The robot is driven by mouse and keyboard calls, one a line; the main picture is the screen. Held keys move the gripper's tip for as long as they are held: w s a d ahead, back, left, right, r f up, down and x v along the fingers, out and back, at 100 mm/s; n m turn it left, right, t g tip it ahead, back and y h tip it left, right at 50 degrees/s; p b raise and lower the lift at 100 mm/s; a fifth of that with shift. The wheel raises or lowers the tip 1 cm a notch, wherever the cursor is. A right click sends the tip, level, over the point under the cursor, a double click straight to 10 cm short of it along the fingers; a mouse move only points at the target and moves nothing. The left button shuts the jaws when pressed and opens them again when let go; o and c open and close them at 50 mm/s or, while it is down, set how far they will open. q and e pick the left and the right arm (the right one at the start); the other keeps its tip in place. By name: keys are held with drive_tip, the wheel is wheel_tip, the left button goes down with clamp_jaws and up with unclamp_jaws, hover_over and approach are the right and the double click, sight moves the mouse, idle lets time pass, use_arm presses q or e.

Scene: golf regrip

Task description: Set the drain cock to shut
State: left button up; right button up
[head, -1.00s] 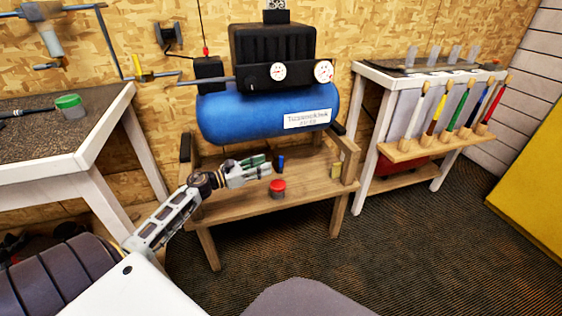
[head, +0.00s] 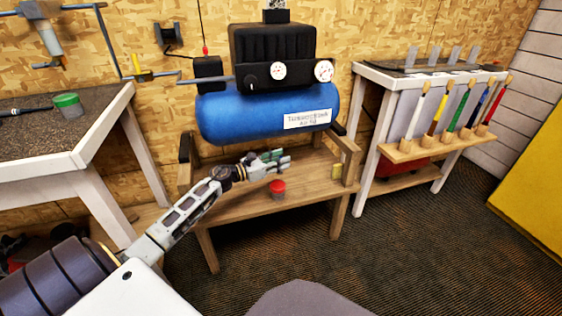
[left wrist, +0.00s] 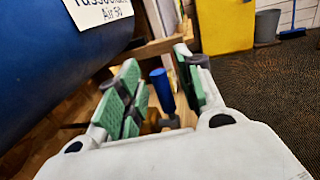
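The blue air tank (head: 250,115) rests on a wooden stand. In the left wrist view the drain cock's blue handle (left wrist: 161,88) stands upright near brass-coloured parts (left wrist: 153,120), below and right of the tank (left wrist: 50,75). My left gripper (head: 286,157) is under the tank in the head view and hides the cock there. In the left wrist view its green-padded fingers (left wrist: 158,60) are open, one on each side of the blue handle, with gaps visible. Whether the handle is fully between the pads or just beyond them, I cannot tell. My right gripper is not in view.
A workbench (head: 95,135) is at left, a white-framed table (head: 365,130) at right.

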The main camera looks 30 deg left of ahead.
use_arm(q)
drive_tip(key=shift+w+d, duration=0.15)
drive_tip(key=shift+w, duration=0.1)
drive_tip(key=shift+c, duration=0.4)
clamp_jaws()
